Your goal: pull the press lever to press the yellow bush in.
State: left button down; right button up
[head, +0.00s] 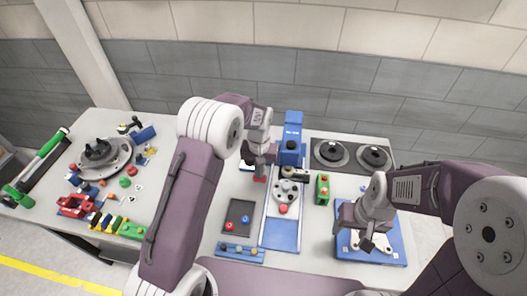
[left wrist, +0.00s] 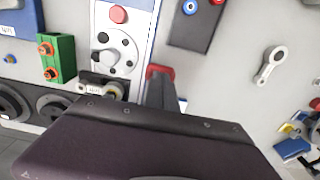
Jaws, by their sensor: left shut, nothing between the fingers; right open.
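The blue press (head: 291,150) stands at the back middle of the table, behind a light chassis plate (head: 285,197) with holes, which also shows in the left wrist view (left wrist: 118,50). My left gripper (head: 261,174) is shut and empty, pointing down just left of the press. A red piece, likely the press lever's grip (head: 260,179), is at its fingertips and shows beside the finger in the left wrist view (left wrist: 158,71). I cannot tell whether they touch. The yellow bush cannot be made out with certainty. My right gripper (head: 366,240) is open above a blue fixture at the right.
The blue fixture (head: 398,248) carries a pale plate. A green block (head: 322,189) and two dark discs (head: 374,157) are right of the press. A dark tray (head: 238,216) lies to its left. Coloured parts and a round grey fixture (head: 103,153) fill the left table.

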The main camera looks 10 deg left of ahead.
pick_arm(q)
jog(key=shift+w+f, duration=0.1)
jog(key=shift+f, duration=0.4)
jog(key=shift+w+f+b, duration=0.15)
jog(key=shift+f+b, duration=0.15)
jog(key=shift+f, duration=0.25)
jog(key=shift+w+f, duration=0.2)
jog(key=shift+f, duration=0.2)
jog(key=shift+f+b, duration=0.1)
jog(key=shift+b, duration=0.2)
jog(key=shift+s+f, duration=0.1)
dwell(0.4)
